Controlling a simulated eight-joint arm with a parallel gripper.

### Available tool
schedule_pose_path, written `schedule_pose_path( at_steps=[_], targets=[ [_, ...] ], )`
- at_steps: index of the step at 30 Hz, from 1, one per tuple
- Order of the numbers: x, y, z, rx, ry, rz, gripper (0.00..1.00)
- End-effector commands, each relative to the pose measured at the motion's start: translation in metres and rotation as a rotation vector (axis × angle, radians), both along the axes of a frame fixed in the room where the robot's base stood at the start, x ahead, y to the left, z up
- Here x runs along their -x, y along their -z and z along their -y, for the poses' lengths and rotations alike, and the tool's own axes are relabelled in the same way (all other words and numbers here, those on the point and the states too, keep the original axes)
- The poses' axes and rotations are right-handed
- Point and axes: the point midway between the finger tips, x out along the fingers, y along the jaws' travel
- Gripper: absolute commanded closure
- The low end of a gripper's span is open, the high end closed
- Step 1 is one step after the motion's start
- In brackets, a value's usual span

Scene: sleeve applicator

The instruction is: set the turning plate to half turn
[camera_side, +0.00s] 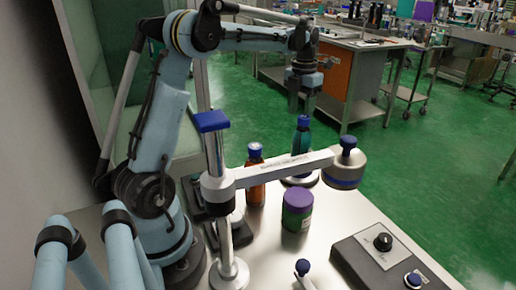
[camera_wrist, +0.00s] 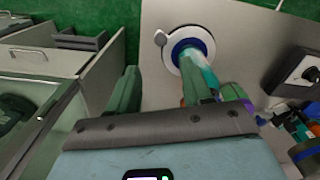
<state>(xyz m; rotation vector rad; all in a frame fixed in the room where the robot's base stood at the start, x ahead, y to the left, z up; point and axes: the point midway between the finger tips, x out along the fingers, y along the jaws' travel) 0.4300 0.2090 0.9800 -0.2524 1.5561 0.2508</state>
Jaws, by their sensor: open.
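The turning plate is a pale round disc with a dark blue ring in the wrist view (camera_wrist: 170,53). A small grey tab (camera_wrist: 160,38) sticks out at its left edge. In the side view its rim (camera_side: 288,182) shows low behind the white arm. A teal bottle with a blue cap (camera_side: 303,136) stands on the plate. My gripper (camera_side: 303,107) is open above the bottle's cap, fingers pointing down. In the wrist view its dark green fingers (camera_wrist: 180,90) show below the plate. Whether they touch the bottle, I cannot tell.
An amber bottle (camera_side: 256,190), a purple-lidded jar (camera_side: 298,212) and a control box with a black knob (camera_side: 383,242) stand nearby.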

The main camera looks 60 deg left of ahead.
Motion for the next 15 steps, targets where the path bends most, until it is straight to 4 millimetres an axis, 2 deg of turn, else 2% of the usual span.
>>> schedule_pose_path(
  at_steps=[1,5,9,15],
  targets=[
    [0.000,0.000,0.000,0.000,0.005,0.000,0.59],
    [-0.003,0.000,0.001,-0.004,0.094,-0.008,0.79],
    [-0.012,0.000,0.004,-0.010,0.355,-0.031,1.00],
    [-0.025,0.001,0.009,-0.005,0.843,-0.080,1.00]
  ],
)
